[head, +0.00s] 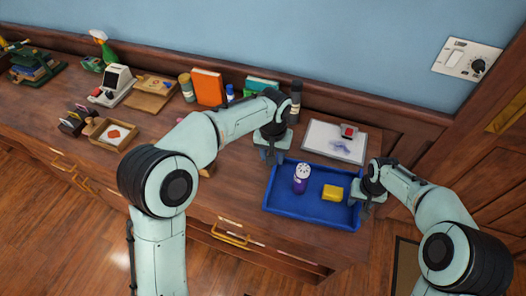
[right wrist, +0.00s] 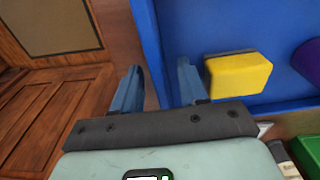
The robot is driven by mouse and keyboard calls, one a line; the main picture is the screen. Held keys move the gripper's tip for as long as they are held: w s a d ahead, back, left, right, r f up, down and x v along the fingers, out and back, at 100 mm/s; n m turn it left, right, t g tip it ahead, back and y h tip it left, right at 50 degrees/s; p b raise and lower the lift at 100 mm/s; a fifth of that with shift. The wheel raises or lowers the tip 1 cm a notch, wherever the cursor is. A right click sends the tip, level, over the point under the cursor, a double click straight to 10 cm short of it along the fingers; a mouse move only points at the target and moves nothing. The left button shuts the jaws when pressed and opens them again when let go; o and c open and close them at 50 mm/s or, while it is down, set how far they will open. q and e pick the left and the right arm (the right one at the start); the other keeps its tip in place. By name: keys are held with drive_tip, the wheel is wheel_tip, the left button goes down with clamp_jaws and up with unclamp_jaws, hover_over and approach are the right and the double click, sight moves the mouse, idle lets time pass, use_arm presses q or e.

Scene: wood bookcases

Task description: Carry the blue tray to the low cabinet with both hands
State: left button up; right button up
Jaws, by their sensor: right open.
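The blue tray (head: 285,200) lies on a wooden cabinet top near its right end; it also fills the upper right of the right wrist view (right wrist: 205,25). It holds a purple shaker with a pale top (head: 301,180) and a yellow block (head: 333,193). My right gripper (head: 358,199) is open at the tray's right end. In the right wrist view its fingers (right wrist: 160,88) appear to straddle the tray's end wall, with a gap showing. My left gripper (head: 272,155) is at the tray's back left corner; its jaw gap and contact are unclear. I cannot identify a separate low cabinet.
A white board (head: 335,142) with a red item lies behind the tray. An orange book (head: 208,87), a card machine (head: 112,85) and a wooden box (head: 112,133) stand to the left. Drawers with brass handles (head: 230,236) face the floor. A wall rises behind.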

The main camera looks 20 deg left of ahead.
drive_tip(key=shift+r, duration=0.45)
use_arm(q)
drive_tip(key=shift+r, duration=0.3)
use_arm(e)
wheel_tip(320, 180, up, 11)
drive_tip(key=shift+s, duration=0.4)
use_arm(q)
drive_tip(key=shift+s, duration=0.1)
